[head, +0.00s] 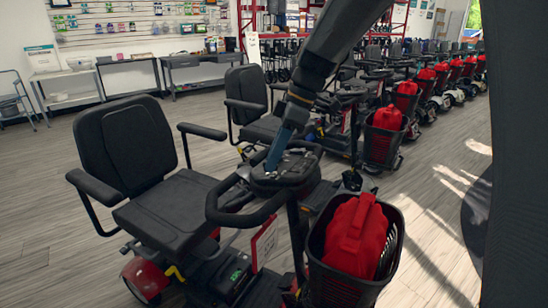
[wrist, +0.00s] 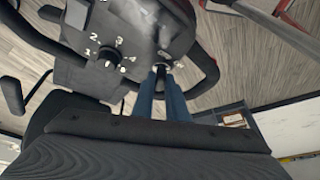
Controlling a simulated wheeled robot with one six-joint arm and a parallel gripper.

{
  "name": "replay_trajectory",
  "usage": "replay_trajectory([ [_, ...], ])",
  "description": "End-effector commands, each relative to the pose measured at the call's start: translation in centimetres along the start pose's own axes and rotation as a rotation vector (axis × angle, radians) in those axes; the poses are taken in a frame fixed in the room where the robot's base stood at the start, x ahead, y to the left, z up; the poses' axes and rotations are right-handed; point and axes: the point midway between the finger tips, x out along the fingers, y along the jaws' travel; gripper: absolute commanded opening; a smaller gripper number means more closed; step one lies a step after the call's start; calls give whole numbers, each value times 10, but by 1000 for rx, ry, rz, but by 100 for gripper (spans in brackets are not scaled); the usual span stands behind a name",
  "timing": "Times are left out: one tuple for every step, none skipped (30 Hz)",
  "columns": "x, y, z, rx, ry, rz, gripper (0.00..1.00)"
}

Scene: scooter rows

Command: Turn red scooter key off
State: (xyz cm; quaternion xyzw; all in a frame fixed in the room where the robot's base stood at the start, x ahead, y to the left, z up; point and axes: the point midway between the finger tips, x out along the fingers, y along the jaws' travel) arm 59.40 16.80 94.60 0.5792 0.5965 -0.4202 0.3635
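The red scooter (head: 140,275) stands in the foreground with a black seat, black handlebars and a dark console (head: 285,172). My gripper (head: 272,165) reaches down to the console from above. In the wrist view, the console (wrist: 135,25) shows a numbered dial (wrist: 107,53) left of my gripper (wrist: 161,71). The two blue fingers are close together, with a narrow gap. Their tips are at the small dark key (wrist: 161,66), which is mostly hidden between them. I cannot tell whether they press on it or which way the key is turned.
A black basket (head: 345,285) with a red bag (head: 357,235) hangs at the scooter's front. More scooters stand in a row behind, with red bags in their baskets. Low tables (head: 127,60) line the far wall. Wood floor (head: 35,200) is free at left.

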Motion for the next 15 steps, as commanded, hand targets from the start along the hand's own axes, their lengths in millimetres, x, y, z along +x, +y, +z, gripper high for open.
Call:
replay_trajectory([
  [-1,1,0,-1,0,2,19],
  [-1,0,0,-1,0,2,24],
  [-1,0,0,-1,0,2,31],
  [-1,0,0,-1,0,2,31],
  [-1,0,0,-1,0,2,31],
  [0,0,0,-1,0,1,31],
  [0,0,0,-1,0,1,31],
  [0,0,0,0,0,1,31],
  [0,0,0,0,0,1,31],
  [0,0,0,0,0,1,31],
  [0,0,0,0,0,1,31],
  [-1,0,0,0,0,1,31],
  [-2,0,0,0,0,1,31],
  [-4,0,0,0,0,2,31],
  [-7,1,0,0,0,3,31],
])
